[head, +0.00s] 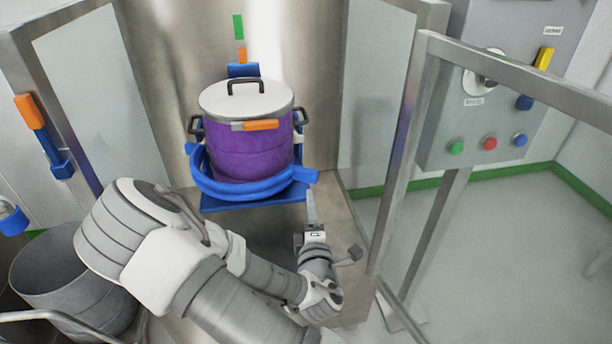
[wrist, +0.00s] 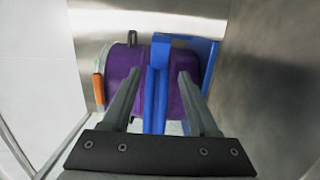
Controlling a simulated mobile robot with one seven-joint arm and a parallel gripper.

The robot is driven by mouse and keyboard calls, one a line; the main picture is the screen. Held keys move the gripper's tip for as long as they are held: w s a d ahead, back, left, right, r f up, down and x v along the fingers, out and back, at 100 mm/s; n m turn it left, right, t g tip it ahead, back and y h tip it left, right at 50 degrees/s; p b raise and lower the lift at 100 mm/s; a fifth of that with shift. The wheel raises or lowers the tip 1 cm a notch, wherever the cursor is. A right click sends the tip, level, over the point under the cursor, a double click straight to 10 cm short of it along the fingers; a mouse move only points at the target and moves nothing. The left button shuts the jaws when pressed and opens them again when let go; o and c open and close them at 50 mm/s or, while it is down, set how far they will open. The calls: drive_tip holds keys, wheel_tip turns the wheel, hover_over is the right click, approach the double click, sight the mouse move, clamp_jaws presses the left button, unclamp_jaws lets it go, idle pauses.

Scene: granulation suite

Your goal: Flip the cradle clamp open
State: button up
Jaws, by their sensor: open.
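The blue cradle clamp (head: 235,188) curves around the front of a purple drum (head: 250,155), and its end tab sticks out at the right. The drum stands upright in the blue cradle (head: 250,206) with its pale lid on. My gripper (head: 311,200) is just below and in front of the tab. In the wrist view, my gripper (wrist: 156,80) is open, with the blue clamp (wrist: 155,95) showing as a strip between the fingers. I cannot tell whether either finger touches it. The purple drum (wrist: 120,75) shows behind.
Steel-framed glass doors (head: 405,150) stand open on either side of the steel recess. A grey control panel (head: 500,90) with coloured buttons is at the right. An open steel bin (head: 70,280) stands at the lower left. An orange handle (head: 262,125) sits at the lid edge.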

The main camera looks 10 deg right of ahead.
drive_tip(key=w+d+b, duration=0.2)
drive_tip(key=w+b, duration=0.1)
drive_tip(key=w, duration=1.2)
drive_tip(key=shift+w+b, duration=0.2)
drive_tip(key=shift+b, duration=0.2)
drive_tip(key=shift+d, duration=0.1)
clamp_jaws()
idle(0.6)
